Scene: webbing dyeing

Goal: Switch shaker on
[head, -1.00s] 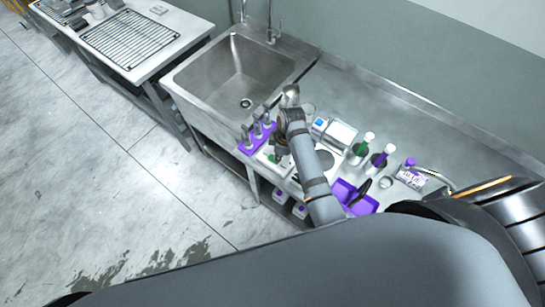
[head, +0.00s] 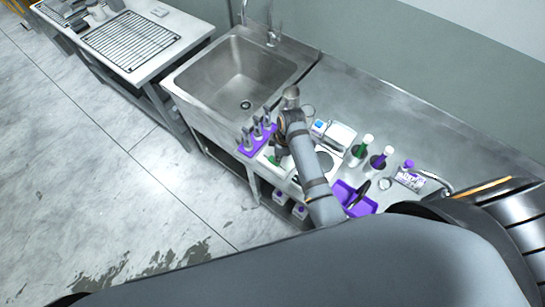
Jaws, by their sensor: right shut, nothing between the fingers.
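A white box-shaped device with a blue panel (head: 334,134) stands on the steel counter, just right of my right forearm. I cannot tell for sure whether it is the shaker. Another pale unit, partly hidden beneath my right arm, shows a dark round top (head: 325,161). My right gripper (head: 279,159) points down over the counter's front part, beside the purple rack. It is small and dark in the picture, shut and empty. Whether its tips touch anything is hidden. My left gripper is not in view.
A purple rack with several grey-handled tools (head: 258,139) stands left of the gripper. Green-marked (head: 361,148) and purple-marked (head: 381,158) bottles stand right of the device. A purple tray (head: 352,198) lies in front.

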